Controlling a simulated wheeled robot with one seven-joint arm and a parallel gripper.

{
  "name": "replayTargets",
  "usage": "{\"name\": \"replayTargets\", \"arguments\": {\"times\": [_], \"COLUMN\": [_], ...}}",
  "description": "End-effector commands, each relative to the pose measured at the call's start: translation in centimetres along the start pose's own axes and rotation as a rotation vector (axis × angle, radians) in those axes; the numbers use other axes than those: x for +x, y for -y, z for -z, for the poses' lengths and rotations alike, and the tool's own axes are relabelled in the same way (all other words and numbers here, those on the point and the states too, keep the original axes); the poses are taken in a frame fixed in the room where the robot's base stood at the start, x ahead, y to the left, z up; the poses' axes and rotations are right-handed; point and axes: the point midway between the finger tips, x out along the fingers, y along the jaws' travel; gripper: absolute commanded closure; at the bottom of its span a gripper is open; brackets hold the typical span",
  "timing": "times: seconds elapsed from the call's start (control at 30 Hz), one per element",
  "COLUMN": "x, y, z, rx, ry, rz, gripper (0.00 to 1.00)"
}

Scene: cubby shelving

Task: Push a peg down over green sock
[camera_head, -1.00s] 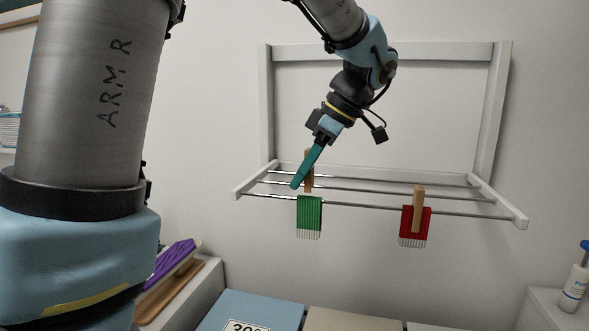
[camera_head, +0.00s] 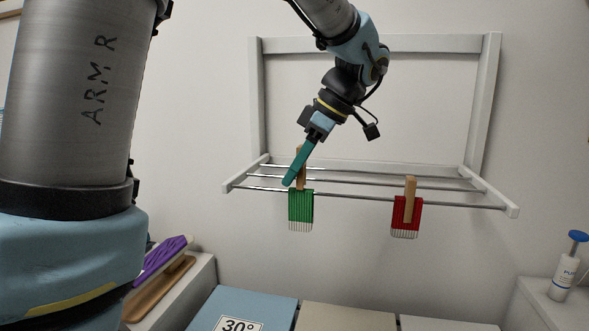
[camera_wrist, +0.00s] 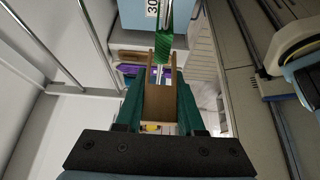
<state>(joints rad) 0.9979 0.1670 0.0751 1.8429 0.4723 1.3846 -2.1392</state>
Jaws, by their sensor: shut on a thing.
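The green sock (camera_head: 300,212) hangs over the front rod of the white drying rack, and it also shows in the wrist view (camera_wrist: 165,47). My gripper (camera_head: 289,183) is at the rod above the sock. In the wrist view its teal fingers are shut on a wooden peg (camera_wrist: 160,105), which also shows in the head view (camera_head: 301,165). The peg stands over the sock's top edge with its slot toward the rod. Whether it touches the sock I cannot tell. The red sock (camera_head: 402,222) hangs to the right with a wooden peg (camera_head: 410,190) over it.
The wall-mounted rack (camera_head: 480,110) has several thin rods and white side arms. Below are a blue lid marked 30° (camera_head: 260,308) and a beige one (camera_head: 345,318).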

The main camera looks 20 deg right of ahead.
Motion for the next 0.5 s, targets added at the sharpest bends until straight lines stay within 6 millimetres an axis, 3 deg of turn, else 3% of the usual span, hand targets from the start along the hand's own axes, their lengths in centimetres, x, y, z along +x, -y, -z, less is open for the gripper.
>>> {"name": "replayTargets", "arguments": {"times": [0.5], "x": [2.4], "y": [0.0], "z": [-1.4], "rx": [0.0], "ry": [0.0], "rz": [0.0], "gripper": [1.0]}}
